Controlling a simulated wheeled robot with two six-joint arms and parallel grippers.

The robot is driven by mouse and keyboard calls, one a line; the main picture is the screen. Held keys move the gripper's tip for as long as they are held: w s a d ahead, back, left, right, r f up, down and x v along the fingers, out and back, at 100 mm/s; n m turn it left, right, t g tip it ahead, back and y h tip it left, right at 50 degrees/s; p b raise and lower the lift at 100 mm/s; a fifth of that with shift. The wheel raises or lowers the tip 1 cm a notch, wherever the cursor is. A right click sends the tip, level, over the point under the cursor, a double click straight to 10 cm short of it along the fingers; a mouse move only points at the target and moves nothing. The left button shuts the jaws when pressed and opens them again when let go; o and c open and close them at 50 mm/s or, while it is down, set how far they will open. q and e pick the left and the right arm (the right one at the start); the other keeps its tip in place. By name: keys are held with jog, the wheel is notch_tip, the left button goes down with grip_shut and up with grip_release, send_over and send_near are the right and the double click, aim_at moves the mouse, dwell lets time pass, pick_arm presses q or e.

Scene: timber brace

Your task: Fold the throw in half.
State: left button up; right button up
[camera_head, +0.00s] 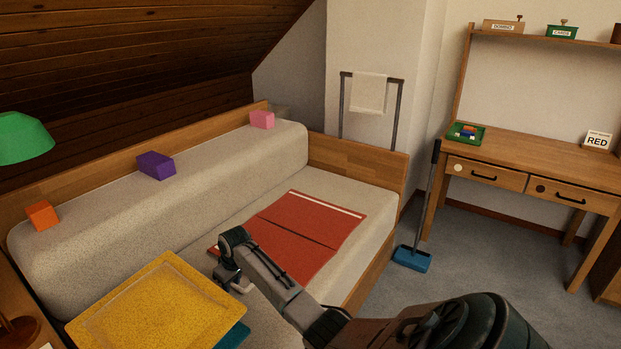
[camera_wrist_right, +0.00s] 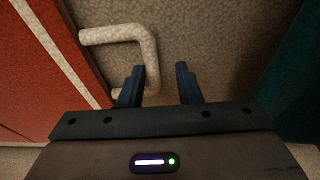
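The red throw (camera_head: 312,225) lies flat and spread on the sofa seat, with a pale stripe near its far edge and a dark line across its middle. In the right wrist view the throw (camera_wrist_right: 50,65) fills the left side. A pale loop handle (camera_wrist_right: 147,45) sticks out from beside its edge; its lower end is partly hidden by a finger. My right gripper (camera_head: 236,284) is at the throw's near-left end. In the wrist view its two fingers (camera_wrist_right: 159,84) are apart with nothing clearly held, the left one over or touching the handle. My left gripper is not in view.
A yellow tray (camera_head: 160,305) lies on the sofa left of my right gripper, with a teal thing (camera_head: 234,336) under it. Orange (camera_head: 42,215), purple (camera_head: 156,165) and pink (camera_head: 262,119) blocks sit on the backrest. A desk (camera_head: 540,165) stands at right.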

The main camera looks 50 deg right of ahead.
jog(key=shift+f, duration=0.35)
jog(key=shift+r+p, duration=0.1)
jog(key=shift+p, duration=0.4)
dwell(0.4)
jog(key=shift+c, duration=0.2)
jog(key=c, duration=0.6)
